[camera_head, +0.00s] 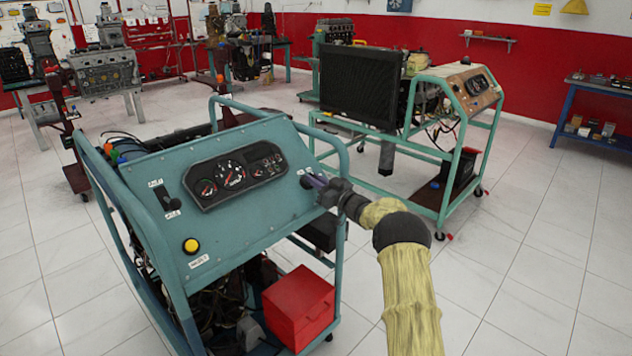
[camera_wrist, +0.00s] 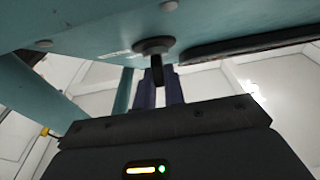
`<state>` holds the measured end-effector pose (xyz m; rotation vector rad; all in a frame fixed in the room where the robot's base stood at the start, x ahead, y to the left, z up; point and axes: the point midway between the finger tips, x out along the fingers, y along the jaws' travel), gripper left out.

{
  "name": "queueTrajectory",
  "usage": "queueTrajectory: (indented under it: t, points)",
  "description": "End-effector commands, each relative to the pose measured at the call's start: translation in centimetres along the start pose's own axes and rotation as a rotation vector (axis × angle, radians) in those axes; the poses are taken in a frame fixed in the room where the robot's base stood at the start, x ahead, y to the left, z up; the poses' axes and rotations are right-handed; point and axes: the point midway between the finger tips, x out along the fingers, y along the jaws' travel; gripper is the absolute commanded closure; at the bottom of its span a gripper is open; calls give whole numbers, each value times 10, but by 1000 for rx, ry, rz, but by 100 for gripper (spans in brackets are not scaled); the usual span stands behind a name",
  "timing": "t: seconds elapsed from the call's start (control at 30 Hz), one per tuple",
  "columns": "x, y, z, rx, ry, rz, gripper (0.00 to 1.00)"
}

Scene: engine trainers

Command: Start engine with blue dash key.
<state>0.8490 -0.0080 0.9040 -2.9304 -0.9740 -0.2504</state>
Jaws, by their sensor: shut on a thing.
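The blue dash (camera_head: 215,205) is the sloping teal panel of the near engine trainer, with a black gauge cluster (camera_head: 234,174) in it. My gripper (camera_head: 316,182) is at the panel's right side. In the wrist view my gripper (camera_wrist: 159,88) has its two purple fingers on either side of the black key (camera_wrist: 157,68), shut on it. The key stands in a round black ignition switch (camera_wrist: 155,46) on the panel. In the head view the gripper mostly hides the key and switch.
The teal tube frame (camera_head: 345,160) runs close beside my gripper. A yellow button (camera_head: 190,245) and a black lever (camera_head: 166,197) are on the panel's left. A red box (camera_head: 299,306) sits low in the frame. A second trainer (camera_head: 470,88) stands behind to the right.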

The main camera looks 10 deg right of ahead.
Motion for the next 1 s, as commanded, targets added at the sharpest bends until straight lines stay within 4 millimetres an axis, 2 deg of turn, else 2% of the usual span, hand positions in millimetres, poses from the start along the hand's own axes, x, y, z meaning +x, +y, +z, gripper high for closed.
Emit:
queueTrajectory:
  t: [0.2,0.23,0.3,0.33,0.73,0.87,1.0]
  points:
    - [-2,1,3,0,-5,2,100]
    - [-2,1,3,0,-5,2,83]
    - [-2,1,3,0,-5,2,69]
    - [-1,1,2,0,-4,2,67]
    - [-5,1,0,-1,-1,2,67]
    - [-17,2,0,0,-2,3,67]
    - [-38,2,0,1,-2,4,67]
